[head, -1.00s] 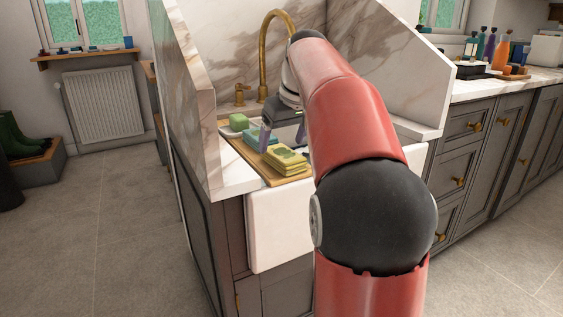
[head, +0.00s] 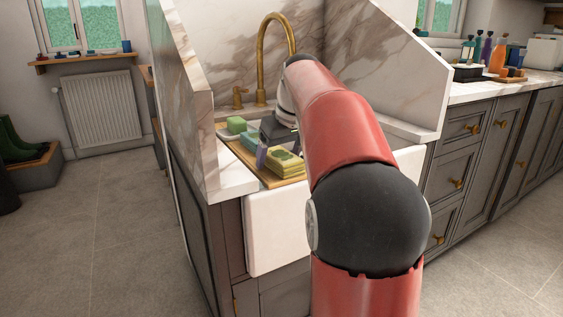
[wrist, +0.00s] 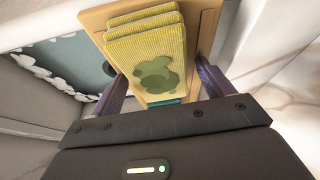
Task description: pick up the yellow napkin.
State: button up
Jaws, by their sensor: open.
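The yellow napkin (head: 285,164) is a folded, ribbed stack with a green fruit-like print. It lies on the near end of a wooden board (head: 226,131) by the sink. In the wrist view the napkin (wrist: 146,48) shows between my two purple fingers. My gripper (wrist: 157,68) is open, with one finger to each side of it and a gap visible at both. In the head view my gripper (head: 279,151) is just beyond and above the napkin, partly hidden by my arm. I cannot tell how far the fingertips are above the board.
A green block (head: 236,125) and a teal item (head: 248,139) sit on the board farther back. The white sink (head: 277,233) is in front, with a brass tap (head: 262,60) behind. Marble panels (head: 188,95) stand at left and right. Bottles (head: 498,56) stand on the right counter.

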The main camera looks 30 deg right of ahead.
jog(key=c, duration=1.1)
jog(key=shift+o, duration=0.2)
